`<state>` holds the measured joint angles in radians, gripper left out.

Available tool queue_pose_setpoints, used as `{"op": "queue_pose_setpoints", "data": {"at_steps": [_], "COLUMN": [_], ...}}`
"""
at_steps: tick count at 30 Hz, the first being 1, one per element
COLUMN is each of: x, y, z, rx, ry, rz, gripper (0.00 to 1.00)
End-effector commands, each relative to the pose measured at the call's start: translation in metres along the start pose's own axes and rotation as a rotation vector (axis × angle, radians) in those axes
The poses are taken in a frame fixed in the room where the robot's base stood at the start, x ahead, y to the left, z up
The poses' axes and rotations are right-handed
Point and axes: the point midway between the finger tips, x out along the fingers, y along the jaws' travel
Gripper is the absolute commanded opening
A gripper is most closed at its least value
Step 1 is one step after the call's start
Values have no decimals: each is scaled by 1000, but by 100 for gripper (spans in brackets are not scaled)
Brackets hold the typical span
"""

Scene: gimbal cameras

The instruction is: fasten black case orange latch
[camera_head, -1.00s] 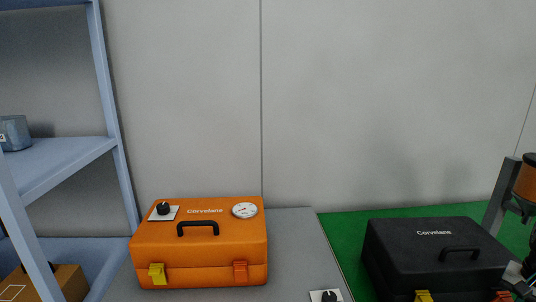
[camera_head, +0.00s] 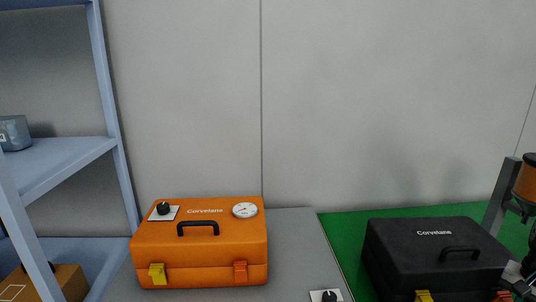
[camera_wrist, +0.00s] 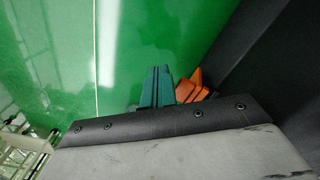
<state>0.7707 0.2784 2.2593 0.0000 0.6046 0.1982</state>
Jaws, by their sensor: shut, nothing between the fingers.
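The black case (camera_head: 415,255) stands closed on the green surface at the lower right of the head view, with its handle on the lid. Its orange latch (camera_head: 503,296) is at the bottom edge, partly cut off and partly behind my arm. In the wrist view the orange latch (camera_wrist: 192,90) sits against the dark case wall (camera_wrist: 255,45). My gripper (camera_wrist: 158,88), with teal fingers, is shut and empty just left of the orange latch. I cannot tell whether they touch. The latch's lower part is hidden by my gripper's body.
The black case also has a yellow latch (camera_head: 423,296). An orange case (camera_head: 200,240) with a dial, a gauge and two latches stands on the grey table (camera_head: 295,245). A black knob on a white plate (camera_head: 326,296) is near the bottom. A blue shelf (camera_head: 65,165) is at left.

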Motion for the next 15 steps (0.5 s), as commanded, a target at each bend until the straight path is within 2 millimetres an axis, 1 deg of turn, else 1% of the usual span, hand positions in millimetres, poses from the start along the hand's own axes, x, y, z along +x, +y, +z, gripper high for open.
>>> {"op": "queue_pose_setpoints", "data": {"at_steps": [9,15], "x": [0,0], "y": [-7,-5], "z": [-5,-4], "rx": [-1,0], "ry": [1,1], "rz": [0,0], "gripper": [0,0]}}
